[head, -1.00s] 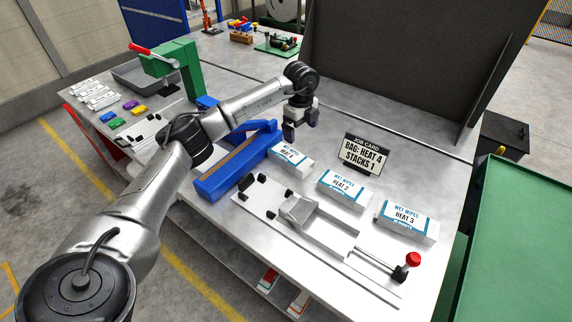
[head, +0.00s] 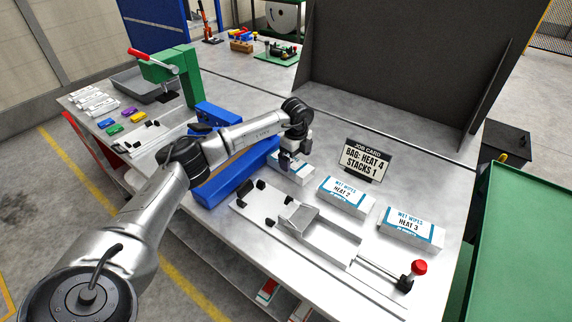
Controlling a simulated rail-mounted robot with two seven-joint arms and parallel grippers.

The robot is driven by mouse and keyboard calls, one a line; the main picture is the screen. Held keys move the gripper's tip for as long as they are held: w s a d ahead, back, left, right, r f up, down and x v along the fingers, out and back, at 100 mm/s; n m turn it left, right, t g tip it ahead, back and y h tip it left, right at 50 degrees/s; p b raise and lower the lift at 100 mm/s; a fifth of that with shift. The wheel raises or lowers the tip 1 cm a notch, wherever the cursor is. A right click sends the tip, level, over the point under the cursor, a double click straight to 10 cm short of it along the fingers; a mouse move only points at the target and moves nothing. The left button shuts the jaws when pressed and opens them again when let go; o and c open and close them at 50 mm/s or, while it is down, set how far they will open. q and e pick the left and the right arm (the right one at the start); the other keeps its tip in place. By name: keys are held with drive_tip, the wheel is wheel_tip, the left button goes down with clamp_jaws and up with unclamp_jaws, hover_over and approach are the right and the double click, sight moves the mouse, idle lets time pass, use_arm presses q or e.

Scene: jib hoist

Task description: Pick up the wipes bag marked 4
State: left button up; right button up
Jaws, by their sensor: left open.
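The wipes bag marked 4 (head: 296,173) is a white and blue pack on the bench beside the blue machine. Its label reads "HEAT" with a figure in the earlier frame, but my gripper hides much of it now. My left gripper (head: 290,160) is open, pointing down, low over this bag. I cannot tell whether its fingers touch the bag or straddle it. The job card (head: 366,160) stands behind and reads "BAG: HEAT 4 STACKS 1". My right gripper is not in view.
Wipes bags marked heat 2 (head: 345,197) and heat 3 (head: 410,232) lie to the right. A metal fixture (head: 320,230) with a red-knobbed lever (head: 418,268) is in front. The blue machine (head: 235,175) is close on the left. A dark panel (head: 400,75) stands behind.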

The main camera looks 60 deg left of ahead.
sight(294, 164)
use_arm(q)
drive_tip(key=f, duration=0.2)
drive_tip(key=f+b, duration=0.1)
drive_tip(key=f, duration=0.1)
drive_tip(key=shift+s, duration=0.25)
drive_tip(key=c, duration=1)
drive_tip(key=shift+r, duration=0.1)
